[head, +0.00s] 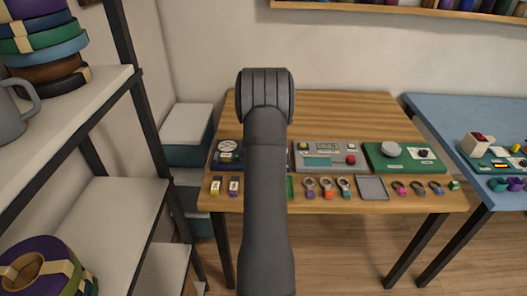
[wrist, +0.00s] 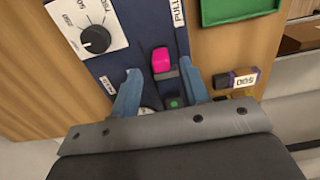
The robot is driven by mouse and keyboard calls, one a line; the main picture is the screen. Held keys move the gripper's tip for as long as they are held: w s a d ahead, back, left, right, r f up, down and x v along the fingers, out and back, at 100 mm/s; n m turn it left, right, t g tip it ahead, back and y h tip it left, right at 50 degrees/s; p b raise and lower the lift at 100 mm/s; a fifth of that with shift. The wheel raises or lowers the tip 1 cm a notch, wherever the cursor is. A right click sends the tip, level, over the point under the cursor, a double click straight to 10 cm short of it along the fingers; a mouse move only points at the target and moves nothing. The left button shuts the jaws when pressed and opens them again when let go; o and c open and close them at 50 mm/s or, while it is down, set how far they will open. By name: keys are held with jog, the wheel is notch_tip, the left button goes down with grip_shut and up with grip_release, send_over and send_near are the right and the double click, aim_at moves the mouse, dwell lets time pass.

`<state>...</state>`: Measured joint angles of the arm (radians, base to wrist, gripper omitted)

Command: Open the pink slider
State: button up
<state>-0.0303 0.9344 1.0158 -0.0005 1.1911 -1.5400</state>
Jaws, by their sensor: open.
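The pink slider (wrist: 161,59) shows in the wrist view as a small bright knob on a dark track, set in a dark blue panel (wrist: 147,35). My gripper (wrist: 161,78) is open, with one blue finger on each side of the track. The pink knob lies near the fingertips and between their lines; I cannot tell whether either finger touches it. In the head view my arm covers the middle of the dark blue panel (head: 228,157), and the slider and gripper are hidden.
A white dial plate (wrist: 90,32) with a black knob is left of the slider. A green tray (wrist: 238,8) and a block marked 500 (wrist: 237,80) lie to the right. A grey panel (head: 330,156) and a green panel (head: 400,157) stand along the wooden table (head: 345,110).

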notch_tip(320, 180, up, 13)
jog(key=shift+f, duration=0.1)
dwell(0.4)
notch_tip(320, 180, down, 17)
jog(key=shift+f, duration=0.15)
dwell(0.5)
notch_tip(320, 180, up, 17)
notch_tip(320, 180, down, 17)
jog(key=shift+f, duration=0.15)
jog(key=a, duration=0.5)
jog(key=shift+a, duration=0.15)
notch_tip(320, 180, up, 17)
jog(key=w+d+f+n+y, duration=0.1)
jog(key=w+d+f+y, duration=0.2)
jog(key=w+d+f, duration=0.2)
jog(key=w+d, duration=0.3)
jog(key=d, duration=0.1)
jog(key=shift+d+g, duration=0.3)
jog(key=shift+g, duration=0.1)
